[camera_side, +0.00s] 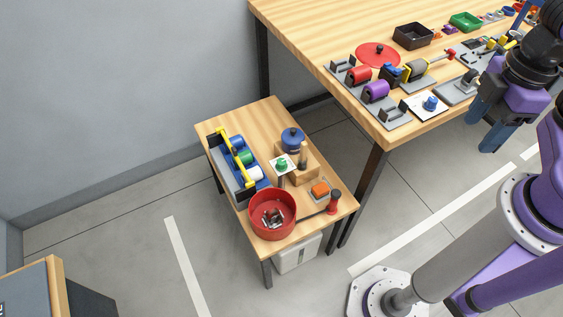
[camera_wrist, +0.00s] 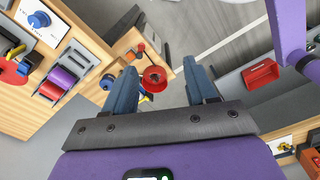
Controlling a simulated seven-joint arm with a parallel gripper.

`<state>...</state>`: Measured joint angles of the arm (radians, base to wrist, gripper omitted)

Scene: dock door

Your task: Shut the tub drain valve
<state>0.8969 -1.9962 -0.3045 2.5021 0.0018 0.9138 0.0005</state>
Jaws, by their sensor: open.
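A round red tub (camera_side: 272,214) with small grey metal pieces inside stands at the front of the low wooden table. A dark rod (camera_side: 312,214) runs from its right side to an upright red piece with a dark top (camera_side: 333,202). I cannot tell whether this is the drain valve or how it is set. In the wrist view the tub (camera_wrist: 154,79) and red piece (camera_wrist: 141,47) show small and far off, between the fingers. My gripper (camera_side: 486,124) is open and empty, beside the high bench, far from the tub. Its blue fingers (camera_wrist: 160,68) are spread.
The high bench (camera_side: 310,30) carries several fixtures, including a blue knob (camera_side: 431,103).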

